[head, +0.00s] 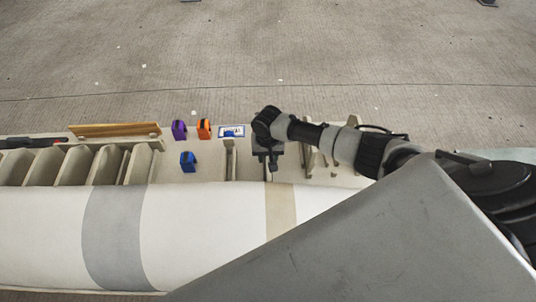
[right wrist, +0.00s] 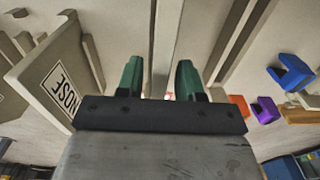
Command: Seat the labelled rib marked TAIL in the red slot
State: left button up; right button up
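My right gripper (head: 268,158) hangs over the beige mould fixture, right of the middle of the head view. In the right wrist view its green fingertips (right wrist: 160,78) stand apart. A beige upright strip (right wrist: 167,40) shows between or beyond them, with slim gaps at its sides. A little red (right wrist: 170,97) shows low between the fingers; I cannot tell whether it is the red slot. A rib marked NOSE (right wrist: 55,80) stands tilted in view, left of the fingers. I can read no TAIL mark. My left gripper is not visible.
Purple (head: 179,130), orange (head: 204,129) and blue (head: 188,161) clips sit on the fixture, left of the gripper. A label card (head: 231,131) lies beside them. Several ribs (head: 104,165) stand at the left, near a wooden bar (head: 115,129). The white mould (head: 200,225) fills the front.

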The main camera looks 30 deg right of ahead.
jog(key=shift+o, duration=0.5)
notch_tip(320, 180, up, 11)
jog(key=p, duration=0.1)
jog(key=shift+p, duration=0.35)
jog(key=shift+s+f, duration=0.1)
jog(key=shift+f, duration=0.05)
